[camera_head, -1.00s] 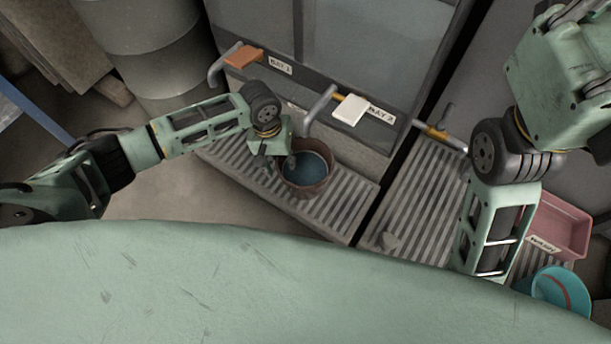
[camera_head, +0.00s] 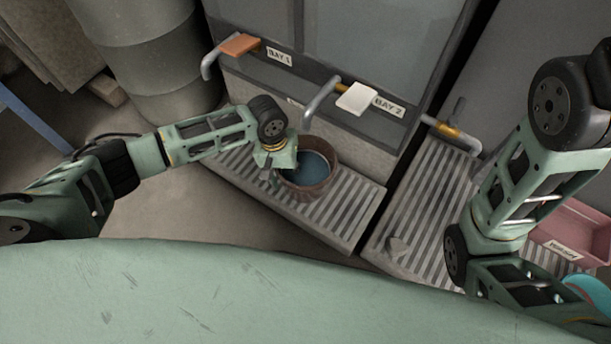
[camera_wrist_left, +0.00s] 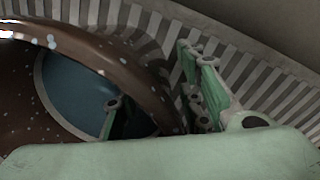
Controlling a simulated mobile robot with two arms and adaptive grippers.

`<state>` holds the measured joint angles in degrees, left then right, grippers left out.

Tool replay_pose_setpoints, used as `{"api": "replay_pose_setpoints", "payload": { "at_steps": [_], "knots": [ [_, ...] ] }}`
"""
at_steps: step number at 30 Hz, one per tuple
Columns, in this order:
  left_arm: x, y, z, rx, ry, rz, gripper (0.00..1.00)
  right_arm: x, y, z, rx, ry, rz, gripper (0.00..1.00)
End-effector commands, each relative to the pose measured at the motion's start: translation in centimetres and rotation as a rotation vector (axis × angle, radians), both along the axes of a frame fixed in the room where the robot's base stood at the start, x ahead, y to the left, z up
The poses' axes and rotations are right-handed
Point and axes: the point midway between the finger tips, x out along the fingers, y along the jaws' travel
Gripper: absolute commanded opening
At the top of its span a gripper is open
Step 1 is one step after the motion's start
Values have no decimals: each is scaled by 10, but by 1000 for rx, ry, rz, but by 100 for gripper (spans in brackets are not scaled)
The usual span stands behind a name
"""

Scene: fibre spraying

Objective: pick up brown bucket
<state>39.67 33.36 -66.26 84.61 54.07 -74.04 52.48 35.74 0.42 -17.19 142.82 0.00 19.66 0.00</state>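The brown bucket (camera_head: 323,187) stands upright on the slatted grate in front of the bay 1 and bay 2 panel, with blue-grey contents inside. My left gripper (camera_head: 272,173) is at its left rim. In the left wrist view the speckled brown bucket (camera_wrist_left: 130,62) fills the left side. There my left gripper (camera_wrist_left: 155,90) straddles the rim, one finger inside the bucket and one outside. The fingers look apart, with a gap around the wall. Their lower parts are partly hidden by my wrist. My right arm is at the right, but its gripper is out of view.
Curved grey pipes with an orange paddle (camera_head: 240,45) and a white paddle (camera_head: 356,98) project above the grate (camera_head: 343,228). A small grey lump (camera_head: 398,247) lies on the right grate. A pink tray (camera_head: 577,228) and a teal bucket (camera_head: 592,290) are at far right.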

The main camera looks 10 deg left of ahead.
Motion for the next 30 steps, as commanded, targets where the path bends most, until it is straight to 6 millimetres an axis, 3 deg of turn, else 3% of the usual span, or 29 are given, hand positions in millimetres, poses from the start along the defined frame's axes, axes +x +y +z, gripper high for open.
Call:
{"api": "replay_pose_setpoints", "payload": {
  "at_steps": [6,18,30],
  "knots": [
    [0,0,1,0,0,0,34,0,0,1,0,-1,0,0],
    [0,0,0,-1,0,0,0,0,0,1,0,0,0,0],
    [0,-1,1,-3,-1,-1,0,0,0,1,0,0,1,0]
  ]
}}
